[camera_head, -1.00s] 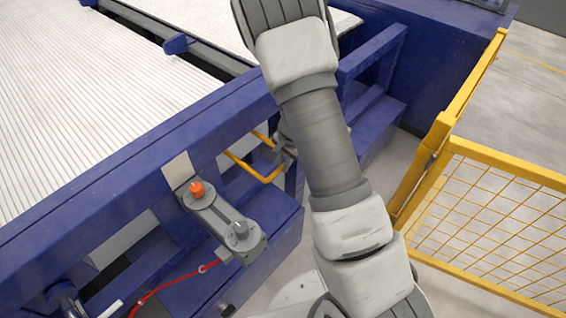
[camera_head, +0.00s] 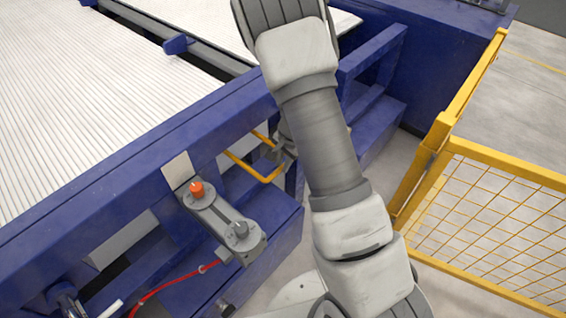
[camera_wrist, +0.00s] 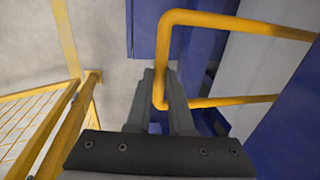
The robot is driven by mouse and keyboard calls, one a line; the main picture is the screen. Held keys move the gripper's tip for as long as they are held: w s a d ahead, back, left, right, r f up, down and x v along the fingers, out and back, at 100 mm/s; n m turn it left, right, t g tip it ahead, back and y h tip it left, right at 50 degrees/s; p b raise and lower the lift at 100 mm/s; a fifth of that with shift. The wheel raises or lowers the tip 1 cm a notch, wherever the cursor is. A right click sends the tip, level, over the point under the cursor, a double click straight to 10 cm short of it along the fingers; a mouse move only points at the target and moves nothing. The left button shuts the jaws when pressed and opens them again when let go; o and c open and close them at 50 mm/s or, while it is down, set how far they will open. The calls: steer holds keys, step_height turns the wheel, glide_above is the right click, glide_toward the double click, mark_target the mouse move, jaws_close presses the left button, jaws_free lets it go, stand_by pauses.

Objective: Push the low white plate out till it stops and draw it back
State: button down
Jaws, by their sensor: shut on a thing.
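A yellow bar handle (camera_head: 243,166) sticks out below the blue beam. My gripper (camera_head: 284,150), mostly hidden behind my arm in the head view, is at the handle's right end. In the wrist view, the bent yellow handle (camera_wrist: 163,60) passes between the fingers of my gripper (camera_wrist: 162,85), which are shut on it. A whitish panel (camera_wrist: 252,70) lies behind the handle, and a pale panel (camera_head: 125,242) shows low under the beam. I cannot tell for sure which is the low white plate.
A blue frame (camera_head: 110,165) carries white ribbed sheets (camera_head: 80,90). A grey lever unit with an orange button (camera_head: 197,189) and a red cable (camera_head: 170,284) is mounted at its front. A yellow mesh fence (camera_head: 480,210) stands to the right, with bare floor inside it.

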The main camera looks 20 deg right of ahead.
steer(key=w+a+p, duration=0.3)
steer(key=w+a, duration=0.2)
steer(key=w, duration=0.2)
steer(key=shift+w+p, duration=0.3)
steer(key=shift+p, duration=0.05)
steer(key=c, duration=0.8)
jaws_free()
steer(key=shift+s, duration=0.1)
steer(key=s+r, duration=0.1)
steer(key=r, duration=0.4)
steer(key=s+d+r+p, duration=0.1)
steer(key=r, duration=0.5)
steer(key=d+r+p, duration=0.1)
steer(key=r, duration=0.5)
steer(key=shift+s+r, duration=0.1)
steer(key=shift+s, duration=0.3)
